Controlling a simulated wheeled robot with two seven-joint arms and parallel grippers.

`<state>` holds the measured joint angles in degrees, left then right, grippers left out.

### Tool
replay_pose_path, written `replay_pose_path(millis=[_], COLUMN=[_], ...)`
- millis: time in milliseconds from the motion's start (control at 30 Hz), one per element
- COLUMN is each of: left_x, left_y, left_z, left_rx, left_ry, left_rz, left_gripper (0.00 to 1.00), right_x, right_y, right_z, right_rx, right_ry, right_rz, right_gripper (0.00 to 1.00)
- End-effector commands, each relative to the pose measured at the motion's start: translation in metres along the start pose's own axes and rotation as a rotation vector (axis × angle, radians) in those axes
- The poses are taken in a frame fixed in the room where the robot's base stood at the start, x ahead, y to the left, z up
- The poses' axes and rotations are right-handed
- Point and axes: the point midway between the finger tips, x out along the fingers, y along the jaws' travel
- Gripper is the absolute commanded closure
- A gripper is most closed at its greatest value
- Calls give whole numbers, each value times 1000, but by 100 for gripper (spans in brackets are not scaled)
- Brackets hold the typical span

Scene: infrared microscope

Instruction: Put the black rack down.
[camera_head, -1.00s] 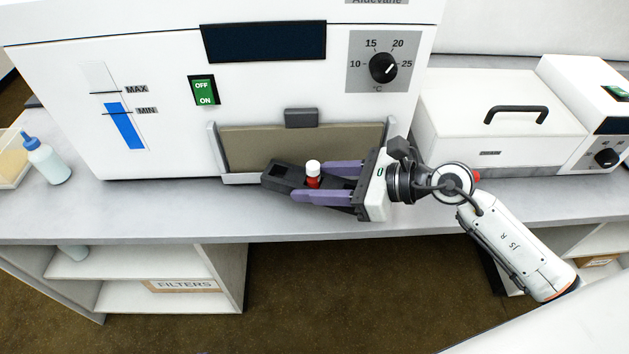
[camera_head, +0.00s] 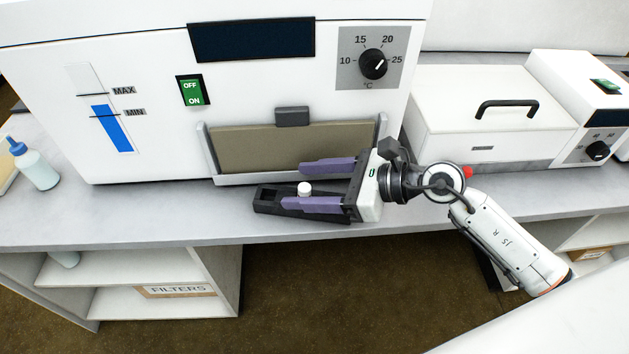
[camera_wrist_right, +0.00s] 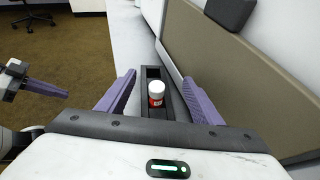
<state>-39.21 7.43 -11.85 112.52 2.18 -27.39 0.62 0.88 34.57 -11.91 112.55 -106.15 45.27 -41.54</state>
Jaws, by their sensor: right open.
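The black rack (camera_head: 268,204) lies on the grey bench in front of the large white machine. A small bottle with a white cap (camera_head: 304,188) stands in it; the right wrist view shows the bottle's red body (camera_wrist_right: 157,97). My right gripper (camera_head: 304,184) is open, with its purple fingers reaching left over the rack. In the right wrist view the rack (camera_wrist_right: 152,74) lies between the spread fingers, with a gap on each side. A finger hides part of the rack in the head view. My left gripper (camera_wrist_right: 14,78) seems to show at the left edge of the right wrist view.
The machine's brown panel (camera_head: 290,147) with a dark handle is right behind the rack. A white box with a black handle (camera_head: 507,104) stands to the right. A wash bottle (camera_head: 38,170) stands at the far left. The bench's front edge is close in front of the rack.

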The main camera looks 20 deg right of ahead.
Motion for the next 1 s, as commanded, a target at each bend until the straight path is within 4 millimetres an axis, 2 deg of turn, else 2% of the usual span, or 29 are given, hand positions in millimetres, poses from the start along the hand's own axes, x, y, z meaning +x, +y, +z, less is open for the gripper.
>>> replay_pose_path(millis=[133,167,500,600,800,1000], left_x=[-9,-6,2,3,2,2], left_y=[1,0,-2,-2,-1,0], left_z=[-8,-4,9,9,4,1], left_rx=[-3,-4,-2,-1,0,1], left_ry=[0,-1,-14,-12,-3,3], left_rz=[0,-1,-3,-3,-1,1], left_gripper=[100,100,100,100,100,100], right_x=[-6,-10,-86,-102,-120,-124], right_y=[0,-1,0,1,0,0], right_z=[15,10,5,6,8,9], right_rx=[0,0,1,2,0,0], right_ry=[-2,2,6,4,1,-1], right_rz=[-1,-2,-1,0,0,1], right_gripper=[40,40,40,40,40,40])
